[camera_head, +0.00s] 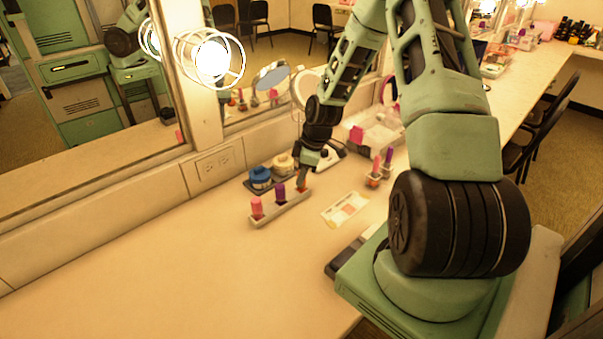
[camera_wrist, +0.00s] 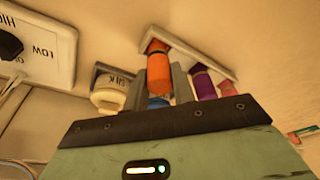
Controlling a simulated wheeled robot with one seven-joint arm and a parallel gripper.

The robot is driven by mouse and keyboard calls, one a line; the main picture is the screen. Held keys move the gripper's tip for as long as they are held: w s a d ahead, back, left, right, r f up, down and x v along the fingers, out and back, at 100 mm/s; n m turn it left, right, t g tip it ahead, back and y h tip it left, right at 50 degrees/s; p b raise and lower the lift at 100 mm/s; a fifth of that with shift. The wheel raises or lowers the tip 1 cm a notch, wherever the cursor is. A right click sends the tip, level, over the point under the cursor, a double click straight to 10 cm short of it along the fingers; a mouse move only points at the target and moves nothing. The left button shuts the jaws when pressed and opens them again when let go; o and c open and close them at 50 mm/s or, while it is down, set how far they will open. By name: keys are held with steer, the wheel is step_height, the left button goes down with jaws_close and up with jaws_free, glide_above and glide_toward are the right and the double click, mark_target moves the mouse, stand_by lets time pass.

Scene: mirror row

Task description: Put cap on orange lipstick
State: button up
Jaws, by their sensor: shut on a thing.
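A pale rack (camera_head: 283,208) stands on the counter with a pink lipstick (camera_head: 257,208), a purple lipstick (camera_head: 280,192) and an orange piece (camera_head: 303,187) at its right end. My gripper (camera_head: 304,181) reaches down over that end. In the wrist view my fingers (camera_wrist: 160,80) are shut on an orange cylinder, which looks like the orange cap (camera_wrist: 159,74). A dark band and more orange show at its rack end, in line with it. I cannot tell whether it is fully seated. The purple lipstick (camera_wrist: 203,85) and pink one (camera_wrist: 228,88) stand beside it, apart from the fingers.
Blue and cream jars (camera_head: 260,176) sit behind the rack, close to my gripper. A pink and a purple lipstick (camera_head: 387,160) stand in another holder to the right. A card (camera_head: 345,208) lies on the counter. The mirror is behind; the front-left counter is clear.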

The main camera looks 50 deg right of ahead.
stand_by(0.3)
steer(key=o, duration=1.5)
steer(key=shift+r, duration=0.1)
steer(key=shift+r+p, duration=3.1)
steer(key=shift+r, duration=0.3)
jaws_close()
